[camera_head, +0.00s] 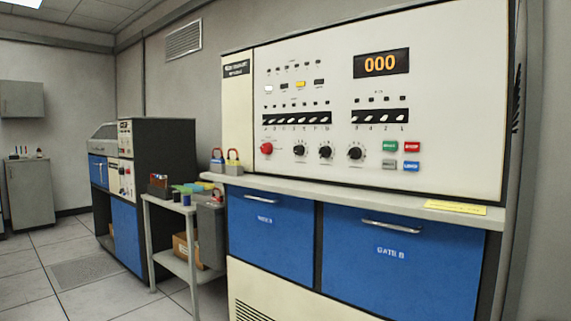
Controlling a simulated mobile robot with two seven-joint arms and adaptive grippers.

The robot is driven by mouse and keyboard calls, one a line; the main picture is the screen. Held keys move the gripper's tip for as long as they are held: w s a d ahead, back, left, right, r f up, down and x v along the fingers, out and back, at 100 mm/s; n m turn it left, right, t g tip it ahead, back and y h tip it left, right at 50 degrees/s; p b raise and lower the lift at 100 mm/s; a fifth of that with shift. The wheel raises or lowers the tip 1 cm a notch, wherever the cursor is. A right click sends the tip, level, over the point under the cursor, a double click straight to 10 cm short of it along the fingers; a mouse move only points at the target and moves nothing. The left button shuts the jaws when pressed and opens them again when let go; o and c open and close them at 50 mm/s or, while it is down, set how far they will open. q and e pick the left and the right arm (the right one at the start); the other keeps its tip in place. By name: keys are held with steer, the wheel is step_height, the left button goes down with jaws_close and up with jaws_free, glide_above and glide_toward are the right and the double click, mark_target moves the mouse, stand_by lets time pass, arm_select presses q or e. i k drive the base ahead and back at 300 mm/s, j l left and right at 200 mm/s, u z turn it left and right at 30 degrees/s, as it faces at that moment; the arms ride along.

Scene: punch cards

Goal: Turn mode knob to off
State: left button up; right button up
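A large cream control panel (447,111) fills the right half of the head view. Three black rotary knobs sit in a row low on it: a left knob (299,150), a middle knob (325,152) and a right knob (355,153). Their labels are too small to read, so I cannot tell which is the mode knob or how it is set. A red round control (266,148) is to their left. An orange display (381,63) reads 000. Neither of my grippers shows in this view.
A shelf ledge (380,199) juts out below the panel, with two padlocks (233,162) at its left end and a yellow strip (455,207) at its right. Blue drawers (270,235) are below. A grey cart (160,203) stands left; open floor (40,262) lies farther left.

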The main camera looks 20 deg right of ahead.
mark_target(266, 148)
steer(key=i+j+z, duration=0.3)
steer(key=z, duration=0.15)
steer(key=i+j+z, duration=0.2)
steer(key=j+z, duration=0.3)
